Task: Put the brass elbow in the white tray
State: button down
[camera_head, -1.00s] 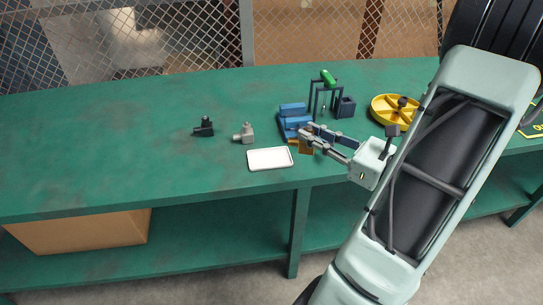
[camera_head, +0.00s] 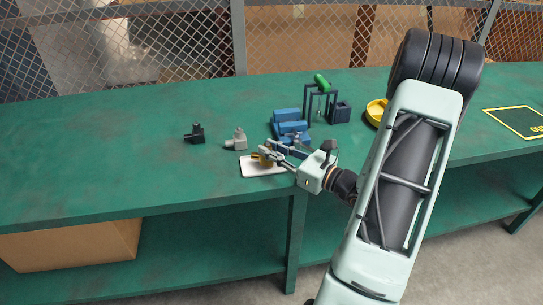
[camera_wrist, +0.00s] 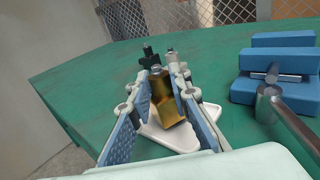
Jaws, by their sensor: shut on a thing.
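The brass elbow (camera_wrist: 167,100) is between the two blue-padded fingers of my gripper (camera_wrist: 162,98), which is shut on it. In the head view the brass elbow (camera_head: 265,156) shows as a small gold piece at the fingertips of my gripper (camera_head: 270,153). The white tray (camera_head: 252,172) lies flat near the front edge of the bench, directly behind and below the elbow in both views. The tray (camera_wrist: 170,140) is partly hidden by the fingers and the elbow. I cannot tell whether the elbow touches the tray.
A grey fitting (camera_head: 237,140) and a black fitting (camera_head: 196,134) stand left of the tray. The left part of the green bench (camera_head: 90,150) is clear.

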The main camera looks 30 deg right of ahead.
jog(key=shift+f, duration=0.35)
jog(key=shift+f, duration=0.2)
jog(key=c, duration=1.8)
grip_release()
